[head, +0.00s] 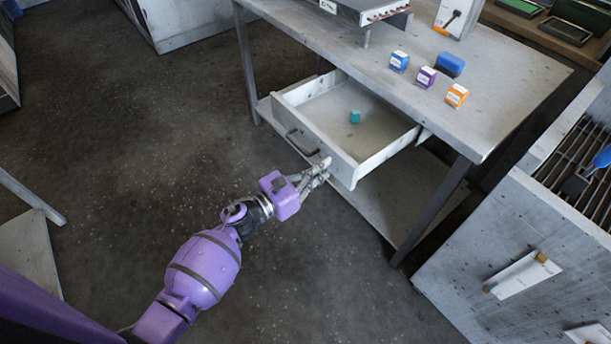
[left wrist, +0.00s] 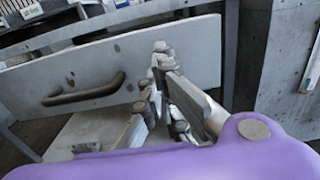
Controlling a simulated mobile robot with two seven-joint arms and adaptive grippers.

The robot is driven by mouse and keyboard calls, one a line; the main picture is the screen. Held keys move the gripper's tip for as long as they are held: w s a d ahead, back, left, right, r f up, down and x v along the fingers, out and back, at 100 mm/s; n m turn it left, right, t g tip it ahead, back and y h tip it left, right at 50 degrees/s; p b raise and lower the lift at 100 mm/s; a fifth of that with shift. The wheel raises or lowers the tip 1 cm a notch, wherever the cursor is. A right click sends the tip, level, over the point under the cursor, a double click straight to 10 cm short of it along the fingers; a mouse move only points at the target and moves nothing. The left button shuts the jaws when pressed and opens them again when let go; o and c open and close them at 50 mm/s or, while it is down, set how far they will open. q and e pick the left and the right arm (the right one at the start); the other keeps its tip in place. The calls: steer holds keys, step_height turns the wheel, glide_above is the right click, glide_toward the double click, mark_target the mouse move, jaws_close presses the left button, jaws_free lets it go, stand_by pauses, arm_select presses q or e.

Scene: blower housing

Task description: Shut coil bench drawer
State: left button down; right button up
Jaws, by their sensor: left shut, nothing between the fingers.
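The coil bench drawer (head: 349,165) is pulled out from under the bench top (head: 500,128) in the head view. A small teal block (head: 354,117) lies inside it. The drawer front with its dark bar handle (head: 302,142) faces my left arm; the handle also shows in the left wrist view (left wrist: 84,91). My left gripper (head: 325,166) is shut and empty at the drawer front, to the right of the handle. In the left wrist view its fingertips (left wrist: 162,52) are close to the front panel (left wrist: 190,55); I cannot tell whether they touch. My right gripper is not in view.
A grey cabinet (head: 500,255) stands at the right. A lower shelf (head: 365,205) lies under the drawer.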

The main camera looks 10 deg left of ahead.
mark_target(387, 134)
arm_select(q)
steer(key=shift+w+d, duration=0.3)
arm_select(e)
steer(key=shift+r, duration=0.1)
arm_select(q)
steer(key=shift+w, duration=0.1)
steer(key=shift+w+d+f, duration=0.1)
steer(key=shift+w+d, duration=0.05)
steer(key=shift+d, duration=0.1)
steer(key=b+x, duration=0.4)
steer(key=x, duration=0.4)
steer(key=shift+w+d+f, duration=0.2)
steer(key=shift+w+d, duration=0.05)
steer(key=shift+w, duration=0.05)
steer(key=b+x, duration=0.6)
steer(key=x, duration=0.9)
steer(key=shift+w+r+b, duration=0.15)
steer(key=shift+r+b, duration=0.05)
steer(key=shift+b, duration=0.15)
steer(key=shift+w+d+r, duration=0.1)
steer(key=shift+w+d, duration=0.15)
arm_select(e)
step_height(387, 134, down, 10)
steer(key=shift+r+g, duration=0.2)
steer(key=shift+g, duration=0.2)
arm_select(q)
steer(key=shift+r, duration=0.1)
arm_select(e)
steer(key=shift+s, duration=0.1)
